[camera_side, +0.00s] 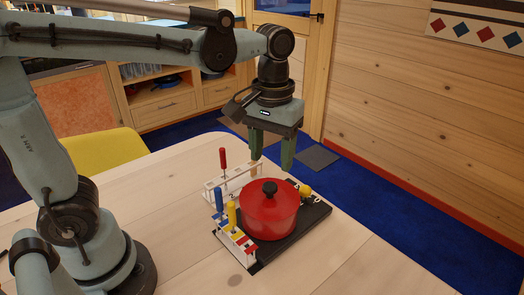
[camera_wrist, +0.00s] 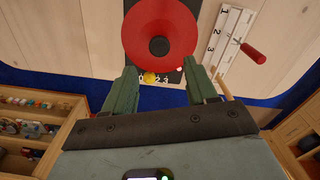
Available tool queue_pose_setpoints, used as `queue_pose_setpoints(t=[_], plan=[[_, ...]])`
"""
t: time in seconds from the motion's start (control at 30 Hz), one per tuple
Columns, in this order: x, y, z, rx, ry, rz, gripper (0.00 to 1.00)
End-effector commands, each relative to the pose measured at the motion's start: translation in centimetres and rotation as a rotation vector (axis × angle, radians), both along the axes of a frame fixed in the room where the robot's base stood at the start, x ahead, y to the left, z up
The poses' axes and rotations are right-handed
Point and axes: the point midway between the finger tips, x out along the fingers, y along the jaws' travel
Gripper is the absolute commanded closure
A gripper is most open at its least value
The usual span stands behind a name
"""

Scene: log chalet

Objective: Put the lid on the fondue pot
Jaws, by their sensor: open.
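The red fondue pot (camera_side: 270,218) stands upright on a black board (camera_side: 316,219) on the table. The red lid (camera_side: 287,194) with its black knob (camera_side: 269,187) sits on top of the pot, covering its mouth; its seating looks level. In the wrist view the lid (camera_wrist: 178,28) and black knob show from above. My gripper (camera_side: 271,160) is open and empty, fingers pointing down, above and behind the pot, apart from the lid. In the wrist view its two green fingers (camera_wrist: 161,74) are spread, with the lid beyond their tips. The pot's inside is hidden.
A white numbered rack (camera_side: 238,180) with a red-handled fork (camera_side: 223,161) stands behind the pot. A front rack (camera_side: 232,238) has blue and yellow handles (camera_side: 231,214). A yellow item (camera_side: 305,191) lies on the board's right. A yellow chair (camera_side: 105,151) stands left. The table's right front is clear.

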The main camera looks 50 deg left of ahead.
Motion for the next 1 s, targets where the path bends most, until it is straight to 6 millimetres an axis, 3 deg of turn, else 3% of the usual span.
queue_pose_setpoints(t=[0.3, 0.53, 0.67, 1.0], plan=[[0.0, 0.0, 4.5, 0.0, 0.0, 0.0, 0.43], [-0.1, 0.2, 5.5, -0.002, -0.012, -0.006, 0.43], [-0.7, 1.3, 4.5, -0.013, -0.091, -0.046, 0.43], [-3.2, 5.4, -1.4, 0.041, -0.475, -0.254, 0.43]])
